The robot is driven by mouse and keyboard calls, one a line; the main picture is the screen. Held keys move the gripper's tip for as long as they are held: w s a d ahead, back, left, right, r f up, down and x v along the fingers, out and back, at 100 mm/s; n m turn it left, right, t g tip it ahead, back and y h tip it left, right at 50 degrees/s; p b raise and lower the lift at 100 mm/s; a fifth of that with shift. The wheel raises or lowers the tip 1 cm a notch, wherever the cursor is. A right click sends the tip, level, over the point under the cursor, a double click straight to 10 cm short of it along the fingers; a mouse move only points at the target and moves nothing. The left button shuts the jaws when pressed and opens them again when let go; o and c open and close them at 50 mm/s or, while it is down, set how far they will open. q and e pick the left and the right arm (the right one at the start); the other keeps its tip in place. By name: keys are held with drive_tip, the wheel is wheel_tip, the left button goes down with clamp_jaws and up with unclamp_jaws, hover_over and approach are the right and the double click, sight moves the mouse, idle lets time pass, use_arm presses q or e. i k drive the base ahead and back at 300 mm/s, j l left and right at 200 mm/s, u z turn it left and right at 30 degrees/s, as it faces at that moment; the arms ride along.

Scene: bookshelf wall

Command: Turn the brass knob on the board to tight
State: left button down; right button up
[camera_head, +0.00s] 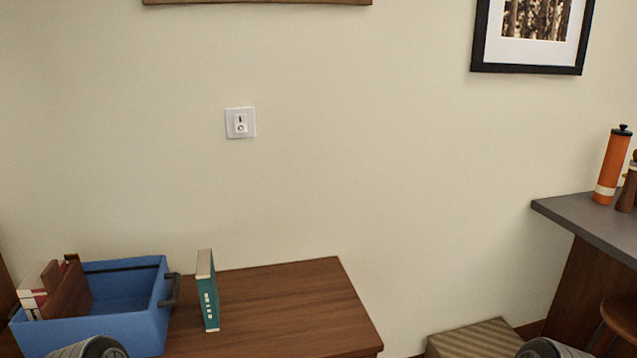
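I see no brass knob and no board with one in the head view. The only fitting on the wall is a small white wall plate (240,123) with a dark slot and a small round part; no brass shows on it. Neither of my grippers is in view. Only grey rounded parts of my arms show at the bottom edge, one at the left and one at the right.
A wooden table (285,305) at lower left bears a blue crate (128,330) with books and an upright teal book (208,292). A grey counter (590,222) with an orange mill (611,168) stands right. A striped box (475,340) is low between them.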

sight(72, 257)
drive_tip(key=u, duration=1.4)
drive_tip(key=i+l, duration=0.2)
drive_tip(key=i, duration=0.25)
drive_tip(key=i+l+u, duration=0.1)
drive_tip(key=i, duration=0.3)
drive_tip(key=z, duration=1.4)
drive_tip(key=k+j+z, duration=0.25)
drive_tip(key=k+j, duration=0.65)
drive_tip(key=k, duration=0.15)
